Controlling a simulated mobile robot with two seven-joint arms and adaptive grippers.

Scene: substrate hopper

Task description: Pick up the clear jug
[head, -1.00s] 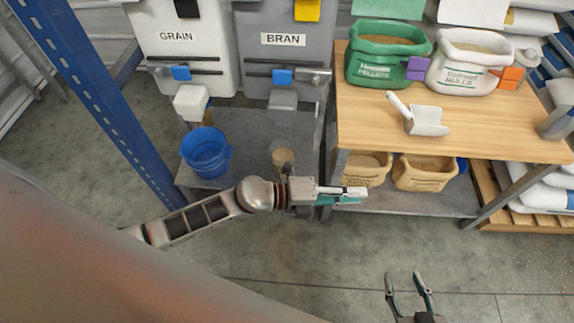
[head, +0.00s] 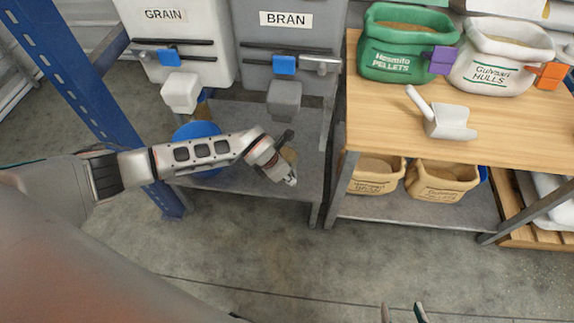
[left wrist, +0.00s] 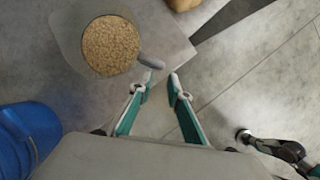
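The clear jug (left wrist: 110,45), holding tan grain, stands on the grey lower shelf in the left wrist view. Its handle points toward my left gripper (left wrist: 162,76). The gripper is open and empty, with its fingertips just short of the handle end and the left tip closest to it. In the head view, my left gripper (head: 288,176) hangs over the grey shelf below the BRAN bin and hides most of the jug (head: 289,155). My right gripper (head: 402,311) is open and empty at the bottom edge of the head view.
A blue bucket (left wrist: 28,138) stands on the shelf beside the jug, partly hidden by my left arm in the head view. GRAIN (head: 180,45) and BRAN (head: 290,45) bins hang above. A wooden table (head: 390,125) with a scoop (head: 445,122) stands to the right.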

